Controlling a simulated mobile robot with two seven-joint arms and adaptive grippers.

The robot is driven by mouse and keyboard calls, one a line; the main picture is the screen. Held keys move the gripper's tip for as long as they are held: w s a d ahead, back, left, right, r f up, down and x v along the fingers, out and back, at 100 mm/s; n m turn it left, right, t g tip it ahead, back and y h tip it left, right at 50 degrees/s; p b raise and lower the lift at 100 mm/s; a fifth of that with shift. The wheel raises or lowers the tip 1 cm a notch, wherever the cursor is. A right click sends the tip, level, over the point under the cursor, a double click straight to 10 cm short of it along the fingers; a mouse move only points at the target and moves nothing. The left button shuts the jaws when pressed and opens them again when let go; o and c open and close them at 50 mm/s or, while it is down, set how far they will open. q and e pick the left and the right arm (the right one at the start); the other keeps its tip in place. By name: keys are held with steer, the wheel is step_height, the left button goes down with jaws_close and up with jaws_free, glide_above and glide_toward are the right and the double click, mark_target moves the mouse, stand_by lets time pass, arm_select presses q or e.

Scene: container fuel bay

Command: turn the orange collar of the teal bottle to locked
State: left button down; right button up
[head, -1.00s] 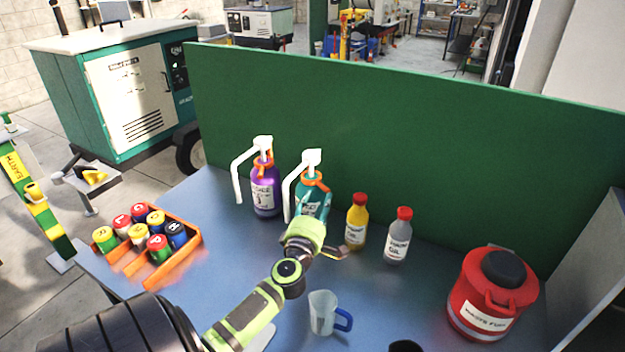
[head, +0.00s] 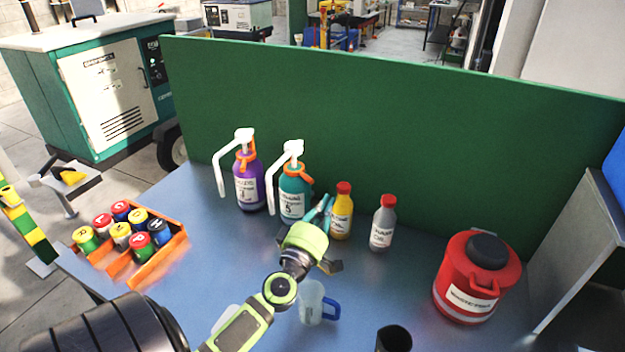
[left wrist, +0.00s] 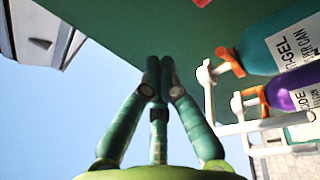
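The teal bottle (head: 292,205) stands upright on the blue-grey table, with a white pump spout on top and an orange collar (head: 298,169) at its neck. The bottle lies on its side in the left wrist view (left wrist: 277,48), with its collar (left wrist: 230,61) visible there. I cannot tell whether the collar is locked. My left gripper (head: 323,208) is just right of the teal bottle, in front of the yellow bottle. Its teal fingers come together at the tips (left wrist: 159,75) with nothing between them. The collar is outside the fingers. My right gripper is not in view.
A purple bottle (head: 249,187) with a similar pump stands left of the teal one. A yellow bottle (head: 341,215) and a clear red-capped bottle (head: 382,228) stand right. A jug (head: 312,302), red waste can (head: 478,275) and orange can tray (head: 150,269) are on the table. A green panel (head: 390,120) stands behind.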

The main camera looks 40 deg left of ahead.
arm_select(q)
steer(key=w+d+f+m+h+b, duration=0.15)
steer(key=w+d+m+h, duration=0.45)
steer(key=d+m, duration=0.65)
steer(key=w+f+m+g+y, duration=0.1)
steer(key=f+m+g, duration=0.1)
steer(key=m, duration=0.2)
steer(key=w+a+f+m+g+y+b, duration=0.1)
steer(key=f+m, duration=0.1)
steer(key=m, duration=0.3)
steer(key=w+a+f+m+g, duration=0.1)
steer(key=f+m+g, duration=0.1)
steer(key=f+m, duration=0.1)
steer(key=shift+w+a+f+m+g+y+b, duration=0.1)
steer(key=shift+m+g+y+b, duration=0.25)
steer(key=shift+m, duration=0.3)
steer(key=s+a+r+g+y+b, duration=0.2)
steer(key=a+r+g+y, duration=0.15)
steer(key=a+y, duration=0.25)
steer(key=s+a+r+g+y+b, duration=0.1)
steer(key=s+a+r+g+y, duration=0.25)
steer(key=a+y, duration=0.3)
steer(key=w+p+x, duration=0.1)
steer(key=p+x, duration=0.1)
steer(key=x, duration=0.6)
steer(key=shift+w+t, duration=0.35)
steer(key=shift+t, duration=0.1)
steer(key=shift+f, duration=0.1)
